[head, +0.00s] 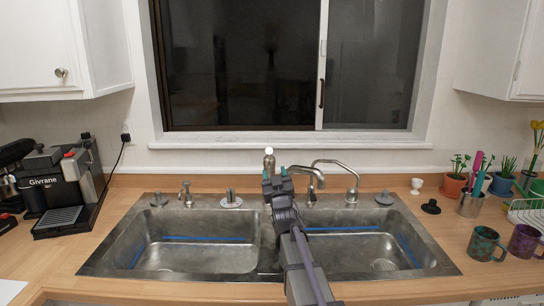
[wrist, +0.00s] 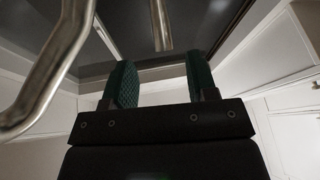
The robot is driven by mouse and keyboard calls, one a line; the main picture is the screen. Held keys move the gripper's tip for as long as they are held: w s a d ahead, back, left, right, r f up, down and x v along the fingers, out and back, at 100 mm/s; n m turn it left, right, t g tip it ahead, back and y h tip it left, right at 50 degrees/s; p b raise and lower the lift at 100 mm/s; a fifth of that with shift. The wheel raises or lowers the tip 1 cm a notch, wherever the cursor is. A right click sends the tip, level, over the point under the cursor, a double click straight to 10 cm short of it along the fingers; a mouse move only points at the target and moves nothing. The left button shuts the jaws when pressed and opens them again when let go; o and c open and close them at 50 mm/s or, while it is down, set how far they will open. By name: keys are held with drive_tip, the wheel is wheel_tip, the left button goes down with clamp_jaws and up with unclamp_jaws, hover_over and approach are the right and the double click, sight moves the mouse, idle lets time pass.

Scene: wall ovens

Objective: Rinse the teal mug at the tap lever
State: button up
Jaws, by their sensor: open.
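The teal mug (head: 484,243), mottled with darker patches, stands upright on the counter right of the sink, its handle to the right. The metal tap (head: 314,175) rises behind the sink's middle. A rounded upright metal piece (head: 269,160), which looks like its lever, stands just behind my gripper (head: 275,171). My gripper is open and empty, with green pads, in front of the tap. In the wrist view, a bent metal pipe (wrist: 45,75) is at the left, and a metal rod (wrist: 161,25) shows beyond the gap between the fingers (wrist: 161,82). Contact cannot be told.
A purple mug (head: 524,241) stands close beside the teal one, near a dish rack (head: 527,212). The double sink (head: 200,257) is empty. A slim curved tap (head: 337,164) stands right of the main tap. A coffee machine (head: 62,185) is at left; potted plants (head: 455,185) are at right.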

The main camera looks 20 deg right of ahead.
sight(270, 156)
drive_tip(key=p+x, duration=0.3)
drive_tip(key=x, duration=0.7)
drive_tip(key=shift+w+r+p, duration=0.1)
drive_tip(key=shift+w+p, duration=0.1)
drive_tip(key=shift+p, duration=0.2)
clamp_jaws()
